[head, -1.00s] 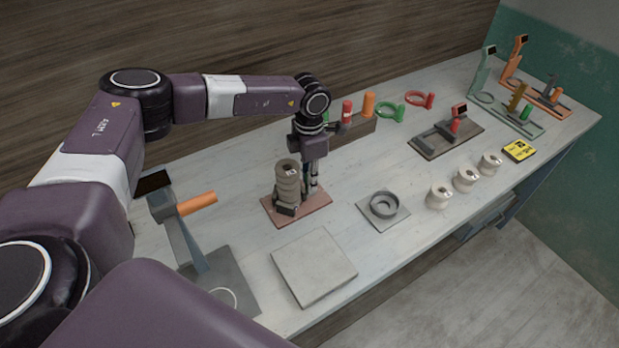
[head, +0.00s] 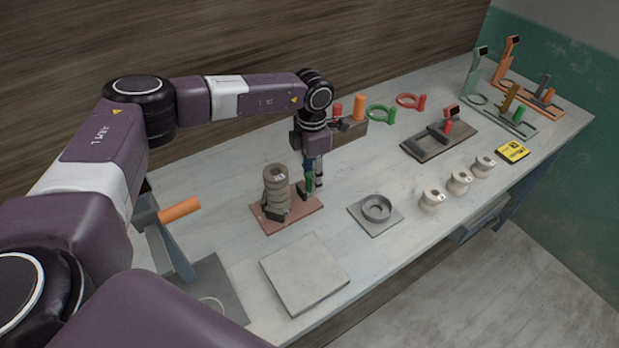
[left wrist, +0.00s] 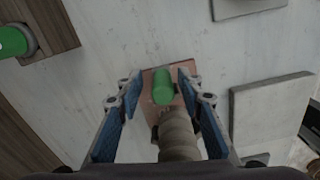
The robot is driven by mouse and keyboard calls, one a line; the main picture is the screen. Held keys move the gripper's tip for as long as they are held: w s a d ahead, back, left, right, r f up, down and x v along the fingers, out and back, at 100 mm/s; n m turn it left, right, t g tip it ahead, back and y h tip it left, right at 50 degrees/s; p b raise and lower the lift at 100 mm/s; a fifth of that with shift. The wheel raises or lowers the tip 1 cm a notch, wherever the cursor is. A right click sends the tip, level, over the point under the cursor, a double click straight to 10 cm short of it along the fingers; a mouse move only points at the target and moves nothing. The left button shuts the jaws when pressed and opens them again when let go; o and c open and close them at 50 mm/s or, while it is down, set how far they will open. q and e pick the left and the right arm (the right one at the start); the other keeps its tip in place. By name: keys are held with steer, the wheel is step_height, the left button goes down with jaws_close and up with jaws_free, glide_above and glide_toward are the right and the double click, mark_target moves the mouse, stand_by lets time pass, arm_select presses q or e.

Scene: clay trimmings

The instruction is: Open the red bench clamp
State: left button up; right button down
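A reddish-brown clamp plate (head: 285,221), the best match for the red bench clamp, lies on the bench and carries a stack of grey-beige rings (head: 276,190). It also shows in the left wrist view (left wrist: 150,105). A green handle (left wrist: 163,86) stands over the plate beside the stack. My left gripper (head: 312,188) points down just right of the stack. In the left wrist view its blue-padded fingers (left wrist: 160,88) are spread, with the green handle between them and gaps on both sides. How the handle joins the plate is hidden. My right gripper is out of view.
A dark clamp with a red handle (head: 447,127) stands farther right. A wooden block (head: 352,132) with coloured cylinders is behind my gripper. A grey slab (head: 304,272), a round dish (head: 376,208) and white spools (head: 432,200) occupy the front.

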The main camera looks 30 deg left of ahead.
arm_select(q)
steer(key=shift+s, duration=0.1)
step_height(320, 180, up, 12)
stand_by(0.6)
steer(key=shift+d+f, duration=0.1)
steer(key=shift+d, duration=0.05)
